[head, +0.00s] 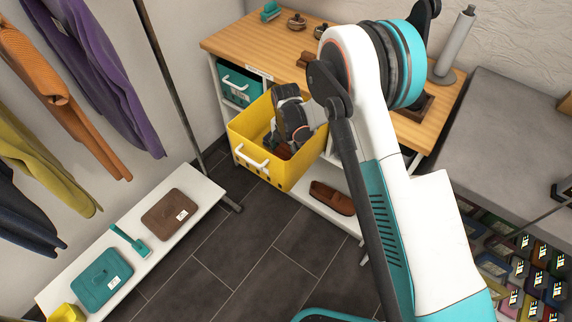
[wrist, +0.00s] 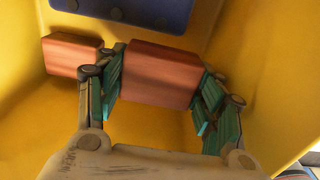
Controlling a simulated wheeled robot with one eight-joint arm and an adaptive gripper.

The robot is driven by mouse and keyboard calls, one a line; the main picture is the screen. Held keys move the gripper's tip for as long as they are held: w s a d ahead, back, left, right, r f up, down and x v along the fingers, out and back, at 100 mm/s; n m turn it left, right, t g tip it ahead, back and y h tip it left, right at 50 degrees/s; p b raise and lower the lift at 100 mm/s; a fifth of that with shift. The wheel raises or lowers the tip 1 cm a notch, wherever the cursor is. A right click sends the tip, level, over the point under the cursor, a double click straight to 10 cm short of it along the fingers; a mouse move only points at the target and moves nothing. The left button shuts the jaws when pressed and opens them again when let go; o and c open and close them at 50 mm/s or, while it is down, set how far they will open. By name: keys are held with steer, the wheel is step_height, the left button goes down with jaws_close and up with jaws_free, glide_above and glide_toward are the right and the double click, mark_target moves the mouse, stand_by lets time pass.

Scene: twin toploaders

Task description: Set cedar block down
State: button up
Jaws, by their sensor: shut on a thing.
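My gripper (head: 290,118) reaches down into a yellow bin (head: 303,162) in the head view. In the wrist view my gripper (wrist: 157,112) has its teal-padded fingers on both sides of a reddish-brown cedar block (wrist: 160,72), shut on it. A second reddish-brown block (wrist: 70,55) lies to the left of it inside the bin. The bin's yellow walls (wrist: 262,60) surround the gripper. I cannot tell whether the held block touches the bin floor.
A dark blue thing (wrist: 125,10) lies at the top of the wrist view. The wooden counter (head: 235,42) stands behind the bin, with a teal bin (head: 238,84) beneath it. A white bench (head: 185,235) at left carries lids and a brush. A brown shoe (head: 330,197) sits on a low shelf.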

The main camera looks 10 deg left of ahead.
mark_target(286, 151)
steer(key=shift+f+b, duration=0.95)
steer(key=shift+f, duration=2.1)
steer(key=shift+f, duration=0.1)
steer(key=o, duration=0.9)
steer(key=shift+c, duration=0.2)
step_height(286, 151, up, 12)
steer(key=p, duration=0.4)
